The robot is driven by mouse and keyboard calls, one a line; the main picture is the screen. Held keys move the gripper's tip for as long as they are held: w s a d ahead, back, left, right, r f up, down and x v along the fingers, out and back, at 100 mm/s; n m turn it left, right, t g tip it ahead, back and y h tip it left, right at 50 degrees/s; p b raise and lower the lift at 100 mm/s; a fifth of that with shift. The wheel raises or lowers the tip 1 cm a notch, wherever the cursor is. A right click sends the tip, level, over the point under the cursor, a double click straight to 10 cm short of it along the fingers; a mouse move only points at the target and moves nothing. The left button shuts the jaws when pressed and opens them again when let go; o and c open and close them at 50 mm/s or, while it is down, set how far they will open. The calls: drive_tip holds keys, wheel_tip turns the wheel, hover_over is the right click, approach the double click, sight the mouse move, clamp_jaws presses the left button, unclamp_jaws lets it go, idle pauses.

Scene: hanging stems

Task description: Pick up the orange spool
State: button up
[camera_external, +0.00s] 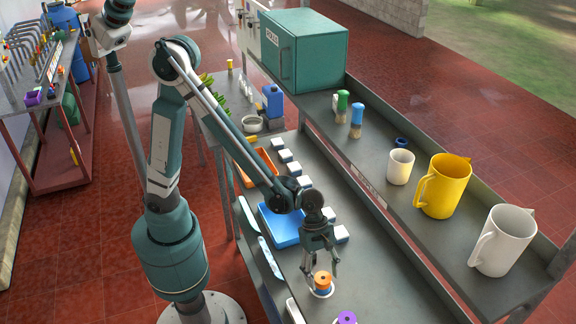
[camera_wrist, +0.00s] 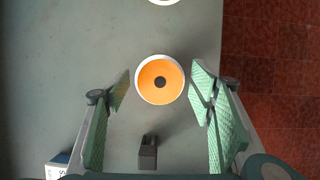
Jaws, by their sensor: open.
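The orange spool (camera_external: 322,280) stands upright on the grey bench, on a white round base, and has a bluish band around it in the external view. In the wrist view it shows from above as an orange disc (camera_wrist: 160,96) with a dark centre hole and a white rim. My gripper (camera_external: 320,267) points down over the spool, with its fingers apart. In the wrist view my open gripper (camera_wrist: 160,88) has a green-padded finger on each side of the spool, with gaps visible on both sides. I cannot tell the exact height of the fingertips.
A purple spool (camera_external: 346,318) stands close by at the picture's bottom edge. A blue tray (camera_external: 283,232) and several white blocks lie behind my gripper. A raised shelf to the right holds a white cup (camera_external: 400,166), a yellow jug (camera_external: 443,187) and a white jug (camera_external: 503,241).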

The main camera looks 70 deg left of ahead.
sight(321, 273)
idle(0.3)
drive_tip(key=c, duration=1)
drive_tip(key=shift+r, duration=0.1)
wheel_tip(321, 273, up, 10)
drive_tip(key=p, duration=0.1)
idle(0.8)
